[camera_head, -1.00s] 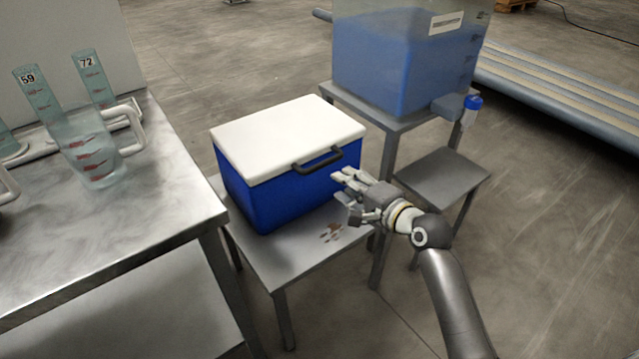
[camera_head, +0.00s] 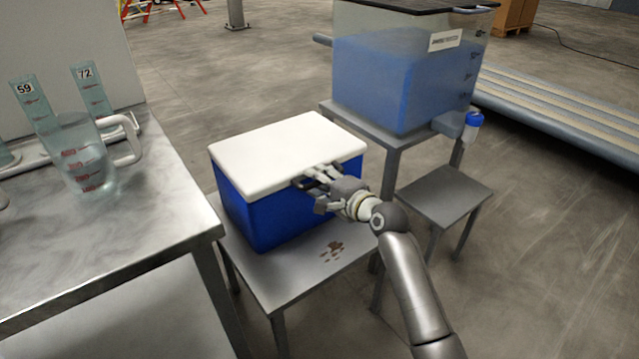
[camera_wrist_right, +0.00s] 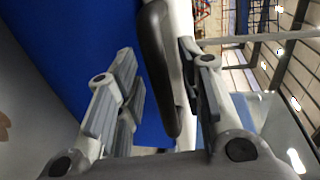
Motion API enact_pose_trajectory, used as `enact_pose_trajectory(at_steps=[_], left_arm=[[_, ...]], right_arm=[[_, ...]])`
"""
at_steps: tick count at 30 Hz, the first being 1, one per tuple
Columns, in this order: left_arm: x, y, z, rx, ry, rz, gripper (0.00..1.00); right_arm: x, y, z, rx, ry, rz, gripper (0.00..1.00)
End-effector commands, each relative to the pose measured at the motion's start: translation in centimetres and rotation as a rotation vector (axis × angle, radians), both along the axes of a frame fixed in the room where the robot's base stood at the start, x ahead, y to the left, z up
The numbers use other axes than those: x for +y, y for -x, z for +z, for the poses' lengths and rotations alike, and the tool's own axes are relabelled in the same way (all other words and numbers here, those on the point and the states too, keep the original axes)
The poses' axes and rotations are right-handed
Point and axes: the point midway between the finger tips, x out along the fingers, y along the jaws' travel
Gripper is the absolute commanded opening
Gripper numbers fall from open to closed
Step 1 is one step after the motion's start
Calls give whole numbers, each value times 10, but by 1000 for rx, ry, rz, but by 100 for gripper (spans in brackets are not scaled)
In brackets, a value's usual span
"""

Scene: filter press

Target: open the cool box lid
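The cool box (camera_head: 265,215) is blue with a white lid (camera_head: 285,150) and stands on a low metal table. The lid lies flat and closed on the box. A dark handle (camera_head: 300,183) sits on the lid's front edge, mostly hidden by my right gripper in the head view. My right gripper (camera_head: 318,184) is at that handle. In the right wrist view the handle (camera_wrist_right: 158,65) lies between the spread fingers of the right gripper (camera_wrist_right: 160,90), close to one finger, with a gap to the other.
A metal bench (camera_head: 130,235) with measuring jugs (camera_head: 85,160) stands on the left. A tank of blue liquid (camera_head: 395,80) with a tap stands on a stand behind the box. A small grey shelf (camera_head: 445,190) is on the right. The low table (camera_head: 290,285) has brown stains.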

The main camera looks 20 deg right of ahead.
Motion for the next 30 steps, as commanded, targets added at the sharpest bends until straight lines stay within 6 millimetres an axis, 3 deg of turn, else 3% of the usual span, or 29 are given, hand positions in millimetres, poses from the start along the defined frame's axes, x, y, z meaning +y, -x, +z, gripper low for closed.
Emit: enact_pose_trajectory(at_steps=[6, 15, 28, 30], left_arm=[[0, 0, 0, 0, 0, 0, 63], [0, 0, 0, 0, 0, 0, 63], [0, -1, 1, -3, 1, 0, 63], [-1, -4, -6, 2, 1, 0, 63]], right_arm=[[0, 0, 0, 0, 0, 0, 35], [0, 0, 0, 0, 0, 0, 0], [0, 0, 1, 4, 1, 0, 0], [0, 0, 3, 6, 2, 0, 0]])
